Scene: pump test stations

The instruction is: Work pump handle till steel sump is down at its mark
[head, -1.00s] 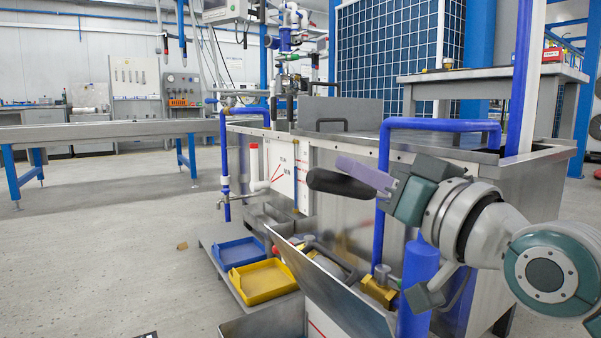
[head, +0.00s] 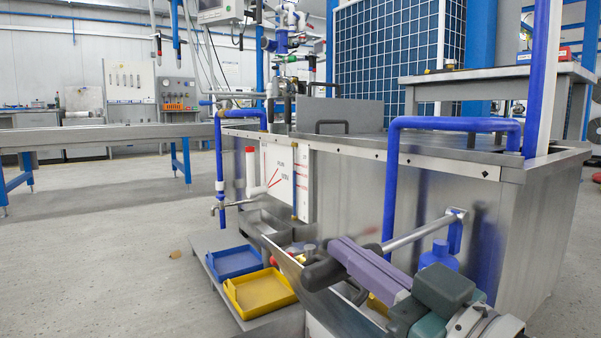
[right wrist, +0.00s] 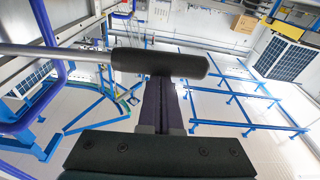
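The pump handle is a bare metal rod (head: 425,232) with a black grip (head: 322,270). It slopes down from a bracket on the steel tank's side to the grip at lower left. My right gripper (head: 345,262), with purple fingers, is shut on the black grip. In the right wrist view the grip (right wrist: 160,65) lies across the fingertips. The large steel tank (head: 345,190) bears a white panel (head: 278,172) with red lines and small lettering; I cannot read a level on it. I cannot tell which vessel is the sump. My left gripper is out of view.
A blue tray (head: 236,262) and a yellow tray (head: 260,292) sit low to the left of the stand. A blue pipe frame (head: 391,190) rises close beside the handle. A blue cylinder (head: 439,256) stands behind my gripper. Floor at left is mostly open.

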